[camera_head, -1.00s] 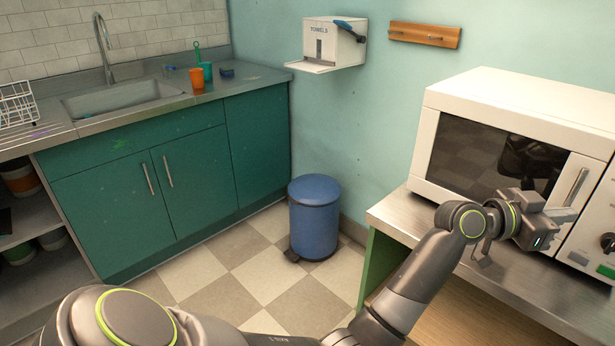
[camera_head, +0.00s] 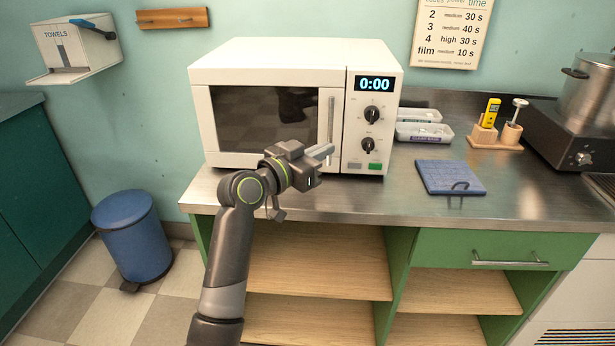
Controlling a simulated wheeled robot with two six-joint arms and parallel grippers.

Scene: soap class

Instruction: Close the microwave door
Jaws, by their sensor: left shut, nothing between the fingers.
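The white microwave (camera_head: 290,47) stands on the steel counter, and its display reads 0:00. Its door (camera_head: 264,118), with a dark window and an upright handle (camera_head: 331,112), lies flush with the front; I see no gap. My left gripper (camera_head: 328,153) is shut and empty, in front of the door's lower right part near the bottom of the handle. I cannot tell whether it touches the door. My right gripper is not in view.
A blue pot holder (camera_head: 449,177) lies on the steel counter (camera_head: 400,196) right of the microwave. Behind it are clear trays (camera_head: 424,131), a wooden holder (camera_head: 496,137) and a pot on a hob (camera_head: 590,88). A blue bin (camera_head: 133,237) stands left on the floor.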

